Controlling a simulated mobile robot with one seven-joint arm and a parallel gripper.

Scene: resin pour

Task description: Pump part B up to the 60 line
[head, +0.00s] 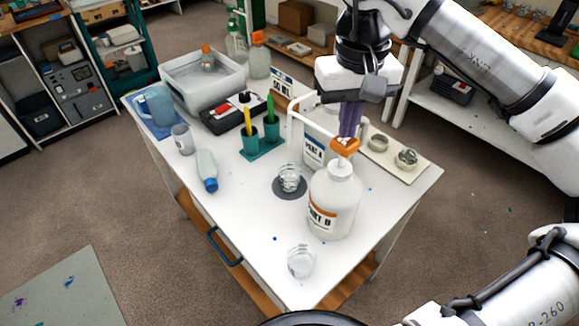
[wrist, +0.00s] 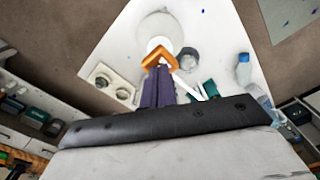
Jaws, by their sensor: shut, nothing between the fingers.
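The part B jug (head: 333,205) is white with an orange-banded label and stands upright near the table's front right. Its orange pump head (head: 345,147) also shows in the wrist view (wrist: 160,57). My gripper (head: 349,132) is shut and empty, its purple fingers pointing down at the pump head; I cannot tell if they touch it. A clear cup (head: 290,178) stands on a dark round pad (head: 279,194) left of the jug; its 60 line and fill level are too small to read. The cup also shows in the wrist view (wrist: 188,59).
The part A jug (head: 313,150) stands just behind, partly hidden by my gripper. Another clear cup (head: 300,261) is near the front corner.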

